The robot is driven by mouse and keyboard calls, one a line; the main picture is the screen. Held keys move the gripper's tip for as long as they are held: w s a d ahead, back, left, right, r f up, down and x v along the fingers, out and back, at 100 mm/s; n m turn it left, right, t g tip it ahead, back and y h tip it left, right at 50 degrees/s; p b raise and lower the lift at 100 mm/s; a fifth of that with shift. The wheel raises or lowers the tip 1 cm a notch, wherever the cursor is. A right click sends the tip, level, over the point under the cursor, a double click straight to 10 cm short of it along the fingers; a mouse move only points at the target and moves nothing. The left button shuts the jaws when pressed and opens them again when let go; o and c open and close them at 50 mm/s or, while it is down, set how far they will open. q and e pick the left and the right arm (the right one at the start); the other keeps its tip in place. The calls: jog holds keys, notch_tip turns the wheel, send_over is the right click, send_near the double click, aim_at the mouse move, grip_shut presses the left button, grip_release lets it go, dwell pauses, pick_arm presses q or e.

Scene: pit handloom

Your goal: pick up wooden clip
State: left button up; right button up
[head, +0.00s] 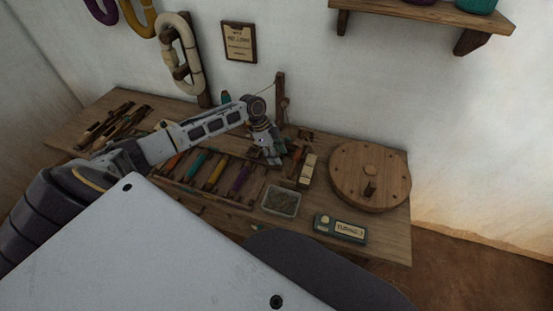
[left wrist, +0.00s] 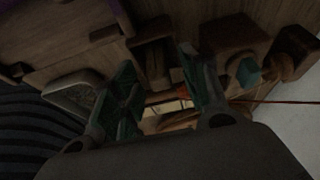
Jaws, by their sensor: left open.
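My left gripper (head: 270,157) is over the back middle of the wooden workbench, with its jaws pointing down. In the left wrist view its two green-padded fingers (left wrist: 160,82) are spread apart, with no object clamped between them. Small brown wooden pieces (left wrist: 155,62) show beyond and between the fingers, with a pale piece (left wrist: 168,107) lower down. I cannot tell for certain which of these is the wooden clip; the view is dark and the fingers hide part of it. My right gripper is not in view.
The workbench (head: 385,235) holds a rack of coloured shuttles (head: 208,174), a shallow grey tray (head: 282,201), pale blocks (head: 308,167), a labelled green box (head: 341,228) and a round wooden disc (head: 370,176). A thin upright post (head: 281,98) stands just behind my gripper.

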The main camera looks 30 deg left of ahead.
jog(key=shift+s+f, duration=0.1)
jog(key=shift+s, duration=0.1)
pick_arm(q)
jog(key=shift+c, duration=0.7)
jog(key=c, duration=0.7)
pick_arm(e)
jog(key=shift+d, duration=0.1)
pick_arm(q)
jog(key=shift+r, duration=0.15)
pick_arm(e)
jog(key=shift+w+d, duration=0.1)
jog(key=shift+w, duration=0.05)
pick_arm(q)
jog(key=shift+r, duration=0.55)
notch_tip(320, 180, up, 9)
jog(key=shift+f+p, duration=0.2)
jog(key=shift+p, duration=0.45)
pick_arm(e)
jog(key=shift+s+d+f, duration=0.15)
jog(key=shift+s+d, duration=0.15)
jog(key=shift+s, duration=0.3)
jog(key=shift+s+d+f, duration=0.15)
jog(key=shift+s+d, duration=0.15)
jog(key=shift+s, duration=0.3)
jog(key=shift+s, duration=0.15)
